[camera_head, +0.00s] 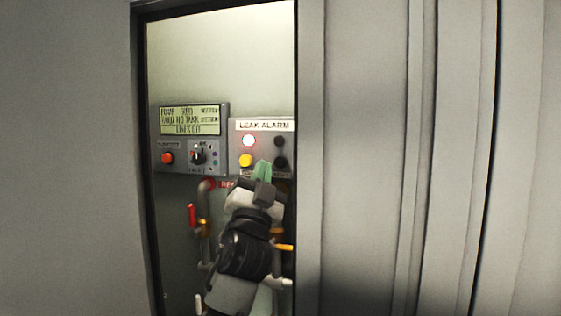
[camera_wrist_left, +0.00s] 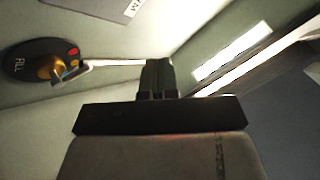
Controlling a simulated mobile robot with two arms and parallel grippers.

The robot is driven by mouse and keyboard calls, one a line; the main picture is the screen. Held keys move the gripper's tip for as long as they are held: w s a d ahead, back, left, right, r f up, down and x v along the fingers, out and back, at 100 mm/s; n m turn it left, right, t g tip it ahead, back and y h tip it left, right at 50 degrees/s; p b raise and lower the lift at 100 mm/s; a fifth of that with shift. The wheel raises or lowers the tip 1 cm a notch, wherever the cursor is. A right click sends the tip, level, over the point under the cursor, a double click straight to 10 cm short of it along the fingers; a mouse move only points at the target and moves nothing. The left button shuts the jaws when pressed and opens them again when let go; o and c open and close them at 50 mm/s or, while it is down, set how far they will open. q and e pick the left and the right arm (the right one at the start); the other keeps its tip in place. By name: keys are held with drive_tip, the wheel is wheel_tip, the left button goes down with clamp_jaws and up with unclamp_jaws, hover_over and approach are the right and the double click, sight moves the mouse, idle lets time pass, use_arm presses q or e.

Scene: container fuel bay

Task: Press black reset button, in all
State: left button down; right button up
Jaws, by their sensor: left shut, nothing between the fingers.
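The grey LEAK ALARM panel (camera_head: 263,125) is on the back wall of the bay in the head view. I cannot read which black part is the reset button. My left gripper (camera_head: 262,168) is shut and empty, its greenish fingertips over the panel's lower edge, just right of the yellow part. I cannot tell whether it touches. In the left wrist view the shut fingers (camera_wrist_left: 157,77) show without the panel buttons.
Pipes with a red handle (camera_head: 192,215) run below. A black FILL disc (camera_wrist_left: 22,65) shows in the wrist view. Grey container walls (camera_head: 365,150) flank the opening.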

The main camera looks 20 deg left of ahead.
sight(278, 166)
use_arm(q)
drive_tip(key=shift+w, duration=0.15)
drive_tip(key=w+b, duration=0.6)
drive_tip(key=w, duration=0.2)
drive_tip(key=shift+w+d+b, duration=0.15)
drive_tip(key=shift+w+b, duration=0.15)
idle(1.9)
drive_tip(key=shift+w+f+b, duration=0.15)
drive_tip(key=shift+w+b, duration=0.2)
drive_tip(key=shift+b, duration=0.15)
drive_tip(key=shift+w, duration=0.1)
